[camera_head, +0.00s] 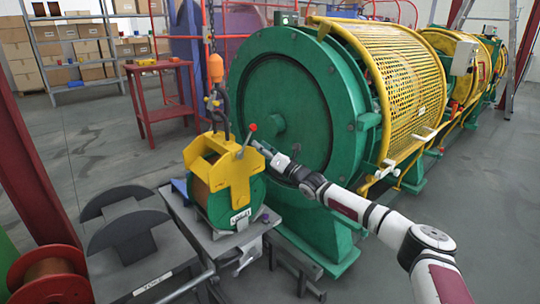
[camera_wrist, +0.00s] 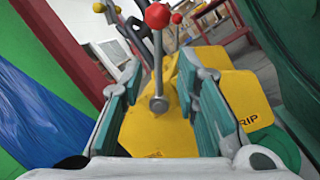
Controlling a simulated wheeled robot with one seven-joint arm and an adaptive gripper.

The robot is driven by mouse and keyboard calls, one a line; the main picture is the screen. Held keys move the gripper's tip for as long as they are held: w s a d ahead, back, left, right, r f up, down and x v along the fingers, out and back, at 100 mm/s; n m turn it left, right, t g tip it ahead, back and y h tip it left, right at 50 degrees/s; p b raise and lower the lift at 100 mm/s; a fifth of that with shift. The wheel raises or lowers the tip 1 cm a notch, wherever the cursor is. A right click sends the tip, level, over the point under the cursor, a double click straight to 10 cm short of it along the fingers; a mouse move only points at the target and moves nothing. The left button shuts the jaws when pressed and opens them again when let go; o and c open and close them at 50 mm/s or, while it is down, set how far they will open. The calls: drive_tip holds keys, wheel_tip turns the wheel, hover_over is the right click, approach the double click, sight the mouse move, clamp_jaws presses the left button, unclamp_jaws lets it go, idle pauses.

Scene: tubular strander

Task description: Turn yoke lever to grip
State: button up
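The yellow yoke (camera_head: 232,178) sits over a green-flanged reel (camera_head: 218,203) on a grey cart, and its plate fills the middle of the wrist view (camera_wrist: 160,135). The yoke lever is a thin grey rod with a red ball (camera_head: 252,127). In the wrist view the lever (camera_wrist: 158,75) stands nearly upright from its round pivot, ball at the top. Lettering ending in "RIP" shows on the plate's right; lettering at the bottom is partly hidden. My gripper (camera_wrist: 160,68) is open, with one finger on each side of the lever, apparently not touching it. In the head view my gripper (camera_head: 262,149) is beside the yoke.
A chain hoist with an orange hook block (camera_head: 215,68) hangs above the yoke. The green strander drum (camera_head: 290,100) stands close on the right. Dark cradles (camera_head: 125,235) are on the cart's left. A red table (camera_head: 165,95) stands behind, with open floor around it.

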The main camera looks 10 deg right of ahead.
drive_tip(key=shift+v, duration=2.4)
